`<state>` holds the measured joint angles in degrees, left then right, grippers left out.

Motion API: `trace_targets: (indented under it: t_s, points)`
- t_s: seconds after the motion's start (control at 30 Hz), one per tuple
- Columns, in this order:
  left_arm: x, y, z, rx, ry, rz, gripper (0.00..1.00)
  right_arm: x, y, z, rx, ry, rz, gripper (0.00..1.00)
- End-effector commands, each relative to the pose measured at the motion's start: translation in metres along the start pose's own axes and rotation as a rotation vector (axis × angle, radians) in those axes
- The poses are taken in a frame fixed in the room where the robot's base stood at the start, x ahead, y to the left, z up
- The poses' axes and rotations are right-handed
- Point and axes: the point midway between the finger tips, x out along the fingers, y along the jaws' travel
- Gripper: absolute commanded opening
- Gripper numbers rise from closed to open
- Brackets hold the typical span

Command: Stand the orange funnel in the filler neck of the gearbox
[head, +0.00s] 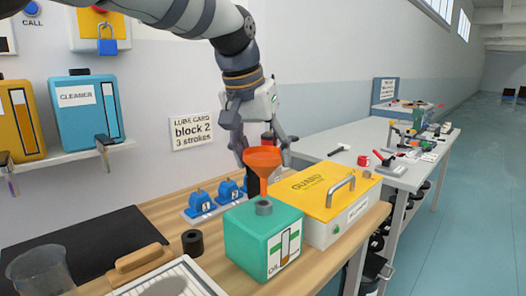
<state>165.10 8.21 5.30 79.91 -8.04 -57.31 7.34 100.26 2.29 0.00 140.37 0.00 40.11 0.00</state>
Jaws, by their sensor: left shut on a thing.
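The orange funnel (263,157) is in my left gripper (264,152), wide mouth up and roughly upright. The gripper's fingers come down on both sides of it. The gearbox (248,238) is a teal box with an oil gauge label, at the front edge of the wooden bench. Its grey filler neck (263,207) stands up from the top. My right gripper is not in view.
A yellow guard box (318,190) with a metal handle stands right beside the gearbox. Blue numbered blocks (200,203) and a black ring (192,243) are to the left. A clear cup (40,272) and a tray (160,280) are at the front left.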

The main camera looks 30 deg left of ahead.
Motion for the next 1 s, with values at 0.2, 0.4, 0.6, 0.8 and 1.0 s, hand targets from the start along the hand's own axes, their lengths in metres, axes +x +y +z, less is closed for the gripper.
trace_targets:
  t_s: [0.2, 0.4, 0.6, 0.8, 1.0]
  points:
    - [0.005, 0.000, 0.002, 0.000, -0.002, 0.000, 0.30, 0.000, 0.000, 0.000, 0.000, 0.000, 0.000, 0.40]
    - [0.006, 0.000, 0.003, 0.000, -0.004, 0.000, 0.30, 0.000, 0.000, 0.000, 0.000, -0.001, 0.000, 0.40]
    - [0.009, -0.001, 0.004, 0.000, -0.007, 0.000, 0.30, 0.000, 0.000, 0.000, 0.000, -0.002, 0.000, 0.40]
    - [0.016, -0.001, 0.007, -0.001, -0.012, 0.000, 0.30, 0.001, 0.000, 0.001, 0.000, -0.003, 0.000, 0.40]
    - [0.018, -0.001, 0.008, -0.001, -0.017, 0.001, 0.30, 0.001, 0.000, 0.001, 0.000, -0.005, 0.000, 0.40]
